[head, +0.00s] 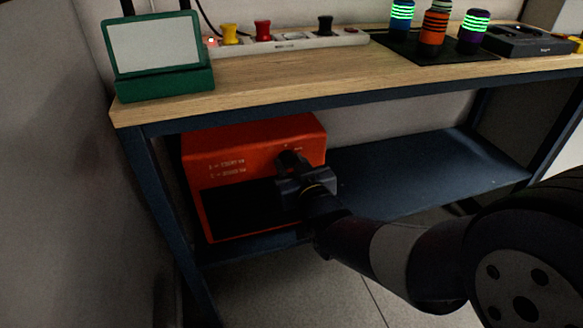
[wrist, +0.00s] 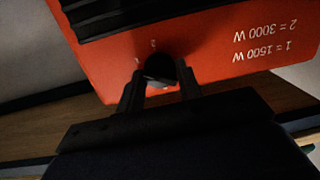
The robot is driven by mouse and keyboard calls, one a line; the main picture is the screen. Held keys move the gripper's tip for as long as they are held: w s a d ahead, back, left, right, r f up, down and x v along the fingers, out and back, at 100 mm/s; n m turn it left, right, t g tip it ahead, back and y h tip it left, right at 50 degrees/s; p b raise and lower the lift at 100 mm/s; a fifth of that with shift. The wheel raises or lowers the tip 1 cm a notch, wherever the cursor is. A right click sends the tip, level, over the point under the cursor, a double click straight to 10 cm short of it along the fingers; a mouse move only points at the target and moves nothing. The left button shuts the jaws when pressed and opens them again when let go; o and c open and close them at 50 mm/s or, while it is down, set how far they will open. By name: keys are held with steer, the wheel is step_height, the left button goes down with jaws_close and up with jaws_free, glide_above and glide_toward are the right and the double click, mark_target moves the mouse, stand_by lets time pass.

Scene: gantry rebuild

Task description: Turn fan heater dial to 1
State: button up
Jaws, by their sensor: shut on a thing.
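The orange fan heater (head: 225,145) stands on the dark lower shelf under the workbench, with white lettering on its front. The wrist view shows the heater (wrist: 215,85) upside down, with "1 = 1500 W" and "2 = 3000 W" readable. Its black dial (wrist: 160,68) lies between the fingers of my gripper (wrist: 160,90), which is shut on it. In the head view my gripper (head: 292,165) reaches the upper right of the heater's front and partly covers the dial. Small marks show beside the dial, but which one it points to I cannot tell.
The lower shelf (head: 430,175) is clear right of the heater. The wooden benchtop (head: 270,68) above holds a green-framed screen (head: 155,55), a power strip (head: 290,42) with coloured plugs, and several lit cylinders on a dark mat. A bench leg (head: 165,200) stands left of the heater.

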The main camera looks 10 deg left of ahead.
stand_by(0.4)
steer(key=o, duration=1)
steer(key=shift+c, duration=0.2)
steer(key=p+v, duration=0.2)
steer(key=v, duration=0.9)
steer(key=shift+a, duration=0.1)
steer(key=b+x, duration=0.2)
steer(key=x, duration=0.9)
